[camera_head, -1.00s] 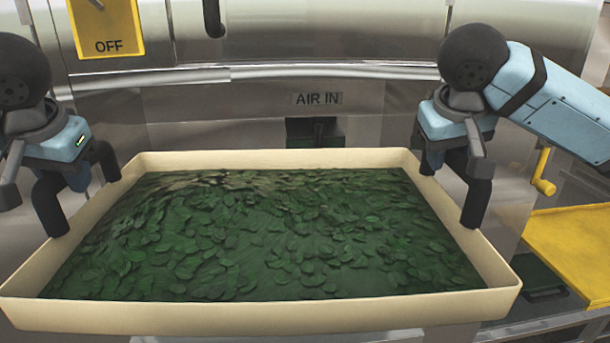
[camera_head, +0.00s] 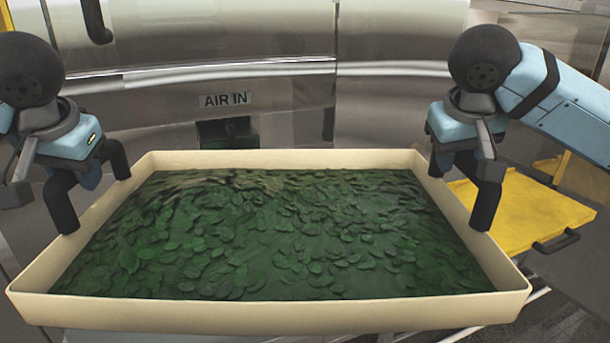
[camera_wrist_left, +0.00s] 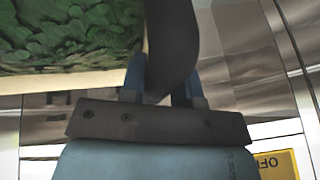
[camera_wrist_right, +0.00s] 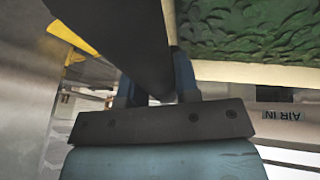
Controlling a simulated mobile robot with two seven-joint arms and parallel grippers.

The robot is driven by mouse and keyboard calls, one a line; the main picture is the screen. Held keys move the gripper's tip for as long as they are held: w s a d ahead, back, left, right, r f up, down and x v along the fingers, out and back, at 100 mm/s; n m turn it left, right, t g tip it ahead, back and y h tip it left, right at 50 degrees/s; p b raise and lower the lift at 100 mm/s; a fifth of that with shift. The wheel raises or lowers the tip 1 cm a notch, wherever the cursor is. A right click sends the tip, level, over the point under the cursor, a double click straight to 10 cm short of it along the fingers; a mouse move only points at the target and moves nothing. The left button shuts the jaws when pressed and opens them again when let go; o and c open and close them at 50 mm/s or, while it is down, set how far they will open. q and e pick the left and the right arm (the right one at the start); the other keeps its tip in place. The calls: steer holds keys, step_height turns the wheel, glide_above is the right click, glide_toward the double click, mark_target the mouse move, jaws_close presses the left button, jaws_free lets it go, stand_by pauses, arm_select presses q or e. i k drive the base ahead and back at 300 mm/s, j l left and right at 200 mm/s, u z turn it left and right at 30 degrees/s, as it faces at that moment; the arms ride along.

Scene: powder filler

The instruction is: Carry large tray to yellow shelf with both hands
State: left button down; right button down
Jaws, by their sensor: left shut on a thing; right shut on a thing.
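The large cream tray (camera_head: 270,312), full of dark green leaves, is held in front of me in the head view and looks about level. My left gripper (camera_head: 95,200) is shut on its left wall, and my right gripper (camera_head: 462,195) is shut on its right wall. Parts of the tray also show in the left wrist view (camera_wrist_left: 60,82) and the right wrist view (camera_wrist_right: 250,74). The yellow shelf (camera_head: 525,215) is at the right in the head view, beyond my right gripper; part of it is hidden by that gripper.
A large steel machine (camera_head: 290,105) with an AIR IN label (camera_head: 227,100) stands close behind the tray. A dark handle (camera_head: 556,242) is at the yellow surface's front edge. A yellow part (camera_wrist_right: 72,38) also shows in the right wrist view.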

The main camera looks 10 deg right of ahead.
mark_target(513, 208)
steer(key=z, duration=3.65)
steer(key=i+z, duration=0.3)
steer(key=i+j, duration=0.15)
steer(key=i, duration=0.2)
steer(key=i+j, duration=0.2)
steer(key=i, duration=0.2)
steer(key=i+j, duration=0.15)
steer(key=i, duration=0.2)
